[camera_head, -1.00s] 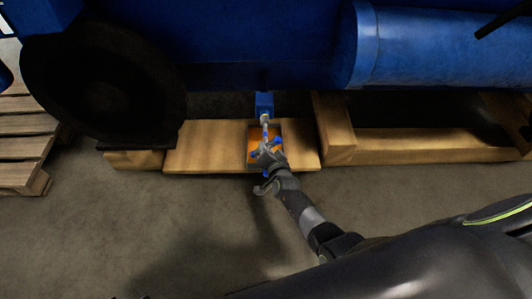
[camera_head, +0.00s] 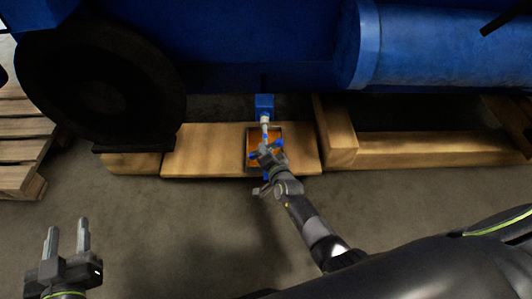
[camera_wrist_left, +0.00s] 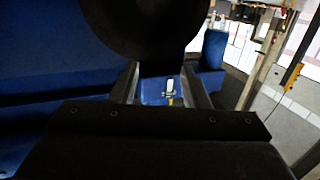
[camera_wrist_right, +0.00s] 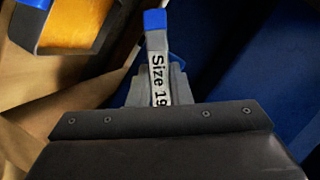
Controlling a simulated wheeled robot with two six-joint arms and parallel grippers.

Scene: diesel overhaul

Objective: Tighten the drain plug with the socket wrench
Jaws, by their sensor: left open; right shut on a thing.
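My right gripper (camera_head: 270,156) is shut on the socket wrench, low in front of the blue engine. In the right wrist view the wrench (camera_wrist_right: 156,62) is a grey bar with a blue end and the words "Size 19", between the fingers. In the head view the wrench's pale shaft (camera_head: 264,124) reaches up toward a blue block (camera_head: 264,103) under the engine. The drain plug cannot be made out; whether the socket sits on it is unclear. My left gripper (camera_head: 67,237) is open and empty, above the floor at the lower left.
An orange-filled tray (camera_head: 249,150) lies on a wooden plank (camera_head: 205,150) below the blue block. Wooden beams (camera_head: 430,147) lie to the right. A dark round wheel (camera_head: 100,80) and a pallet (camera_head: 20,140) are at the left. The floor in front is clear.

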